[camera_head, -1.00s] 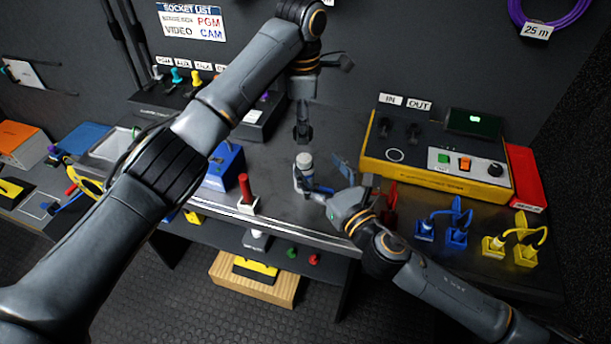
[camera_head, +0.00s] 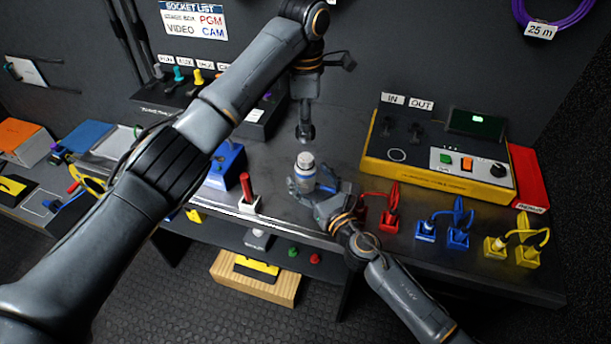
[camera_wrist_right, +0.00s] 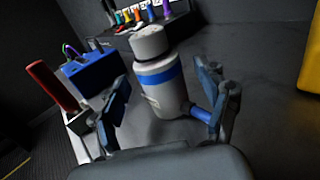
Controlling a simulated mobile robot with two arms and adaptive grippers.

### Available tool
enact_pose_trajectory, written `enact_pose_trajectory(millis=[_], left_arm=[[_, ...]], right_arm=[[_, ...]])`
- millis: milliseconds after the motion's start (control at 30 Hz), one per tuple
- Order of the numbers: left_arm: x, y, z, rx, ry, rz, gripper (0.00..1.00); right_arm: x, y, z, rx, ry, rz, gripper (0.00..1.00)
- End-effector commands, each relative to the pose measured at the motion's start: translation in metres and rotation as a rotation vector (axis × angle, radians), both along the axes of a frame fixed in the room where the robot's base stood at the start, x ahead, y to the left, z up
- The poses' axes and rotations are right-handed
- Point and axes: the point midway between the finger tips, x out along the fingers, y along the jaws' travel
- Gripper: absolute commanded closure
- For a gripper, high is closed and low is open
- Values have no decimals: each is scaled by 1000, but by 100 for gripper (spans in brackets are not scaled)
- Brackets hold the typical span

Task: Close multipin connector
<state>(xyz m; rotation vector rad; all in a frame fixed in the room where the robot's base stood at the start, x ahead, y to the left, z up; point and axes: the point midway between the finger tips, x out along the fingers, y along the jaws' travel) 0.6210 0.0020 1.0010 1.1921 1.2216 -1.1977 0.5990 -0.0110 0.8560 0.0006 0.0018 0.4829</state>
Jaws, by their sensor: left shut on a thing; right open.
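A grey cylinder with a blue band and pale ridged cap (camera_head: 304,172), seemingly the multipin connector, is upright on the dark table. It also shows in the right wrist view (camera_wrist_right: 158,85), with a short blue stub on its lower right. My right gripper (camera_head: 318,188) is open, its fingers on either side of the cylinder; in the right wrist view (camera_wrist_right: 165,85) the right finger is close to the stub, contact unclear. My left gripper (camera_head: 305,133) points down above and behind the cylinder. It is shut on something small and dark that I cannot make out.
A red-handled piece in a white base (camera_head: 249,196) and a blue box (camera_head: 224,172) stand left. A yellow-edged panel (camera_head: 440,158) stands back right. Red (camera_head: 389,218), blue (camera_head: 457,236) and yellow (camera_head: 526,255) plugs line the right front. Some bare table lies around the cylinder.

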Motion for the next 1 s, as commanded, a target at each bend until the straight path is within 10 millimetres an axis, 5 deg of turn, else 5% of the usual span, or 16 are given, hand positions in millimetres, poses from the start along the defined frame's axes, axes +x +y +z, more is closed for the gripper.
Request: enact_pose_trajectory(millis=[200,567,900,1000], left_arm=[[0,0,0,0,0,0,68],[0,0,0,0,0,0,68],[0,0,0,0,0,0,68],[0,0,0,0,0,0,68]], right_arm=[[17,9,0,1,0,-1,25],[20,10,0,0,0,-1,27],[19,10,0,0,0,-1,96],[19,10,0,0,0,-1,100]])
